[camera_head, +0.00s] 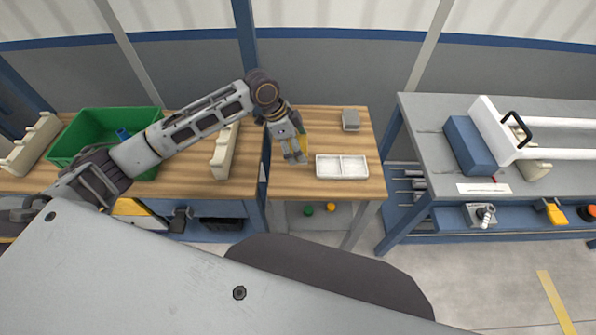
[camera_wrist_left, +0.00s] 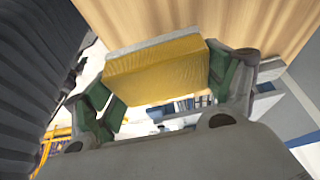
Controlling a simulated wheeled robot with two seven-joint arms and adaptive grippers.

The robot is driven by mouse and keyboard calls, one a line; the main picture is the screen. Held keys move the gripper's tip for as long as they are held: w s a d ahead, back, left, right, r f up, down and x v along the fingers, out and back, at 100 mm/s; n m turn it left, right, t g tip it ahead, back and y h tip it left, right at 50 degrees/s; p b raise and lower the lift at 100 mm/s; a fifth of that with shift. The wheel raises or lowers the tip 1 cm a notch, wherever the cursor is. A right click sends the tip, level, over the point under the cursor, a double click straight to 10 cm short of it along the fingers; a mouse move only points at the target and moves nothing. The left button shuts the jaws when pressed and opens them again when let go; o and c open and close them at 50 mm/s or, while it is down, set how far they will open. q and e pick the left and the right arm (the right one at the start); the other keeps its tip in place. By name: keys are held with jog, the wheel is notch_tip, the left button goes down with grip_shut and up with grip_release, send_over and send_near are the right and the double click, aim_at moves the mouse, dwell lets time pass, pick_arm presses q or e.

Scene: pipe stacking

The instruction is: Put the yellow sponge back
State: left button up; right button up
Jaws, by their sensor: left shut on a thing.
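The yellow sponge (camera_wrist_left: 158,72) with a pale backing layer is between the green finger pads of my left gripper (camera_wrist_left: 165,85) in the left wrist view. My left gripper (camera_head: 294,157) is shut on it. In the head view only a yellow part of the sponge (camera_head: 304,141) shows beside the fingers; the rest is hidden behind the gripper. The gripper is over the small wooden table (camera_head: 283,180), to the left of a white two-compartment tray (camera_head: 341,177). A grey block (camera_head: 350,120) lies behind the tray. My right gripper is not in view.
A green crate (camera_head: 85,127) with a blue item inside stands on the left wooden table, near a cream rack (camera_head: 224,152). On the right, a grey workbench (camera_head: 455,125) holds a blue block (camera_head: 470,145) and white pipes (camera_head: 565,154). Bare wood lies behind the tray.

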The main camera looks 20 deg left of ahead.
pick_arm(q)
send_over(302, 171)
jog(key=a, duration=0.1)
jog(key=shift+s+a+f, duration=0.1)
jog(key=shift+s+f, duration=0.05)
jog(key=shift+f, duration=1.45)
jog(key=shift+s+a+f, duration=0.1)
jog(key=shift+f, duration=1.45)
jog(key=shift+f, duration=1.85)
jog(key=shift+f, duration=0.1)
jog(key=o, duration=0.8)
jog(key=shift+v, duration=6.1)
